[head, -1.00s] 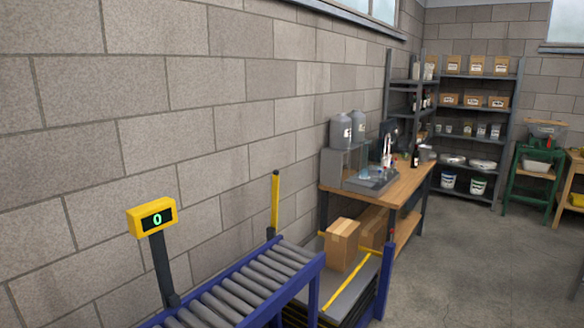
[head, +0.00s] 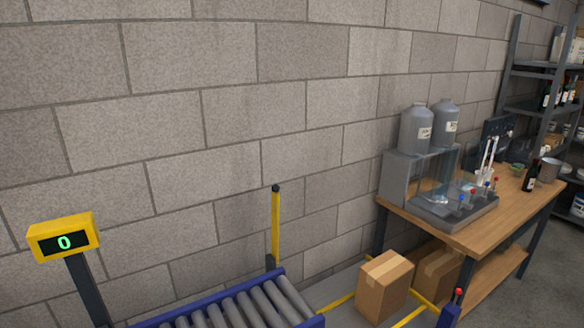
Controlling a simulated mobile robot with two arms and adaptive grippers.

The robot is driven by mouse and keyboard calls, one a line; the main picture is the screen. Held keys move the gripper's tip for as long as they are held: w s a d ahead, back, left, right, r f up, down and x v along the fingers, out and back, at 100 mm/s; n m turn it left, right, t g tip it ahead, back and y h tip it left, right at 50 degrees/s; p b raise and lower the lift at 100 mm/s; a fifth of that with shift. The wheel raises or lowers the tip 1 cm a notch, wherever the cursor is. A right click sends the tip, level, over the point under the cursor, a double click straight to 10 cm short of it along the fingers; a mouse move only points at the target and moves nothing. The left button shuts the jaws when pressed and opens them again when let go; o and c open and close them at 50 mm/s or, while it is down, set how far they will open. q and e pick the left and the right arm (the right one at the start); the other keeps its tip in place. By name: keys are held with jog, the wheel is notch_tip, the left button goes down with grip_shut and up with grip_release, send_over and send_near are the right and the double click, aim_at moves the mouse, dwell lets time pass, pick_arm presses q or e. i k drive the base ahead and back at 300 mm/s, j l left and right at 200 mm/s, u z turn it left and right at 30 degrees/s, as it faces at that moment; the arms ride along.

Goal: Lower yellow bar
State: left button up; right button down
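The yellow bar (head: 275,227) stands upright against the block wall, just behind the far end of the roller conveyor (head: 248,307). It has a black tip at the top and a dark mount at its foot, partly hidden by the conveyor's blue rail. Neither of my grippers is in the head view.
A yellow display (head: 64,238) reading 0 stands on a dark post at the left. Cardboard boxes (head: 384,287) sit right of the conveyor, beside yellow strips. A blue post (head: 449,312) with a red knob is at the lower right. A wooden bench (head: 470,232) holds bottling equipment.

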aim_at(276, 189)
jog(key=i+l+u, duration=0.25)
jog(key=i+l, duration=0.75)
jog(key=i, duration=0.1)
